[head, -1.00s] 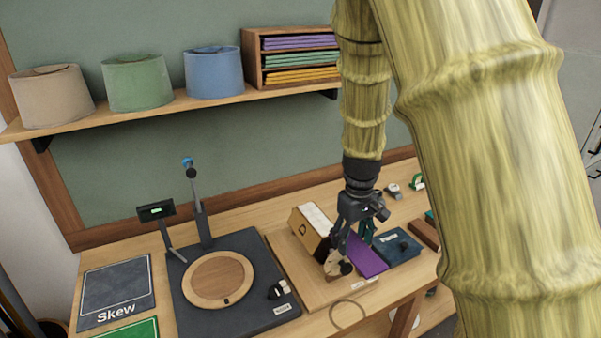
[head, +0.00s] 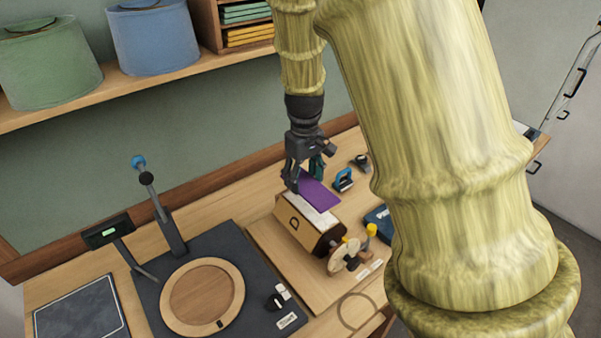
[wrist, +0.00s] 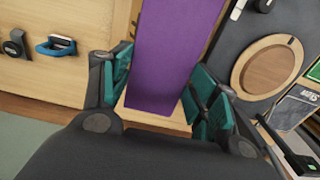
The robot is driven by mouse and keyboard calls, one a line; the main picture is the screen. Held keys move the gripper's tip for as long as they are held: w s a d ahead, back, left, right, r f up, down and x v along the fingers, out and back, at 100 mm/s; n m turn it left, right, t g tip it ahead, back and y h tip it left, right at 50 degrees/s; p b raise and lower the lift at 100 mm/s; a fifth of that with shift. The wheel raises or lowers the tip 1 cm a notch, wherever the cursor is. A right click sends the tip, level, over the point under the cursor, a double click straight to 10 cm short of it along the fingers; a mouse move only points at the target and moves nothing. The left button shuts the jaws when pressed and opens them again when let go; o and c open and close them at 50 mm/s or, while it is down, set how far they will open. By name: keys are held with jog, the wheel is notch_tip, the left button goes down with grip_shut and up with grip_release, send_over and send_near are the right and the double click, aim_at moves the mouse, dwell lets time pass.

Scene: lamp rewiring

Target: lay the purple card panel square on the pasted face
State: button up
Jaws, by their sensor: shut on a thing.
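The purple card panel (head: 318,196) is held flat by my gripper (head: 298,187) over the far end of the wooden block marked D (head: 297,232). The block's upper face (head: 320,217) is whitish and partly bare in front of the panel. I cannot tell whether panel and face touch. In the wrist view the panel (wrist: 172,55) runs lengthwise between the two teal-padded fingers (wrist: 160,85), which are shut on it. It hides most of the block there, with thin pale strips beside it.
The block sits on a wooden board (head: 290,275) with a round handwheel (head: 344,256) at its near end. A dark base with a round wooden disc (head: 202,298) and upright lever lies left. A blue-handled tool (head: 344,180) lies right. Shelf and shades (head: 152,40) stand behind.

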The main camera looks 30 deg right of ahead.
aim_at(304, 202)
notch_tip(304, 202, down, 2)
jog(key=shift+w+f+b, duration=0.1)
jog(key=shift+b, duration=0.65)
jog(key=shift+f+b, duration=0.85)
jog(key=shift+f, duration=0.05)
jog(key=shift+f+b, duration=0.4)
jog(key=shift+f, duration=0.65)
jog(key=shift+s+p, duration=0.2)
jog(key=shift+p, duration=0.3)
jog(key=shift+f, duration=0.3)
dwell(0.5)
jog(key=o, duration=1)
jog(key=shift+o, duration=0.2)
